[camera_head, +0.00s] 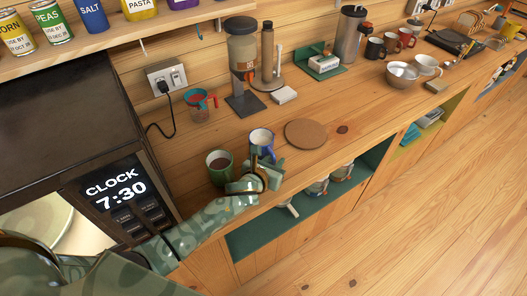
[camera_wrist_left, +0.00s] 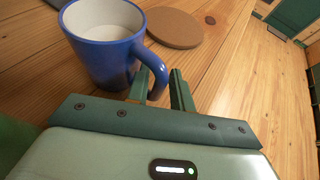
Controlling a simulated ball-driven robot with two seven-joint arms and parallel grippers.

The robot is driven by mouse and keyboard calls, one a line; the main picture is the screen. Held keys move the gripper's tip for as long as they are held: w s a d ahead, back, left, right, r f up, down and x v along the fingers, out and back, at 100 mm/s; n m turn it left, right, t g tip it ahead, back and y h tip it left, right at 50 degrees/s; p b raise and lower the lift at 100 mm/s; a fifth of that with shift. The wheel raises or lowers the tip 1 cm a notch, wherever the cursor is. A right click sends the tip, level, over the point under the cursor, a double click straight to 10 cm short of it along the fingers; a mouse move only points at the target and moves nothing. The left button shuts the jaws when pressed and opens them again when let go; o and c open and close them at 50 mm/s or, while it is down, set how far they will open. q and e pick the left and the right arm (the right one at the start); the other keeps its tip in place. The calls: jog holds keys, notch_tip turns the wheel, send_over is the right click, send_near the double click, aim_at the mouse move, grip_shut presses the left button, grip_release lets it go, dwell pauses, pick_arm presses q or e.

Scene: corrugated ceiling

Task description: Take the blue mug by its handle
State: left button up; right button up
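The blue mug (camera_head: 261,139) stands upright on the wooden counter, beside a green mug (camera_head: 219,166) with dark contents. In the left wrist view the blue mug (camera_wrist_left: 104,52) is close, pale inside, its handle (camera_wrist_left: 157,68) turned towards my left gripper (camera_wrist_left: 163,78). The two green fingers are apart, with the handle's outer curve at the gap between their tips. I cannot tell whether a finger touches it. In the head view my left gripper (camera_head: 266,166) is right by the mug, partly covering its lower side. My right gripper is in neither view.
A round cork mat (camera_head: 306,133) lies right of the blue mug, also visible in the left wrist view (camera_wrist_left: 174,27). A coffee grinder (camera_head: 243,60) and a measuring cup (camera_head: 200,105) stand behind. The counter's front edge is just below the gripper.

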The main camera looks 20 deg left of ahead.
pick_arm(q)
jog(key=shift+s+r, duration=0.1)
grip_shut()
jog(key=shift+r, duration=0.15)
